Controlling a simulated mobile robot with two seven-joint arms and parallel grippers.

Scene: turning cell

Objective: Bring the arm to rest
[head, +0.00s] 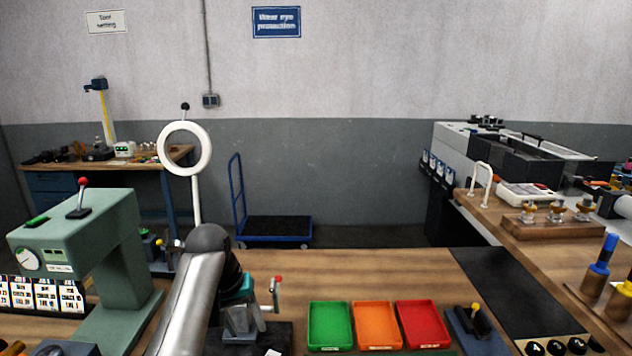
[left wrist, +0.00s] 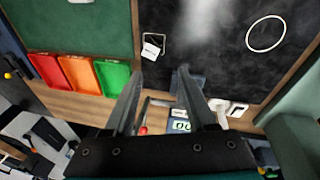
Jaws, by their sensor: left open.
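My left arm (head: 190,300) reaches in from the bottom left of the head view. Its gripper (head: 238,318) points down over the bench, beside a small lever with a red knob (head: 278,281); its fingertips are hard to make out there. In the left wrist view the two fingers of the left gripper (left wrist: 158,76) stand apart with nothing held between them. My right gripper is in neither view.
Green (head: 330,325), orange (head: 376,325) and red (head: 423,324) trays stand right of the gripper. A green press (head: 125,240) stands left, and a ring lamp (head: 185,149) rises behind the arm. The wooden bench (head: 370,275) is bare behind the trays.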

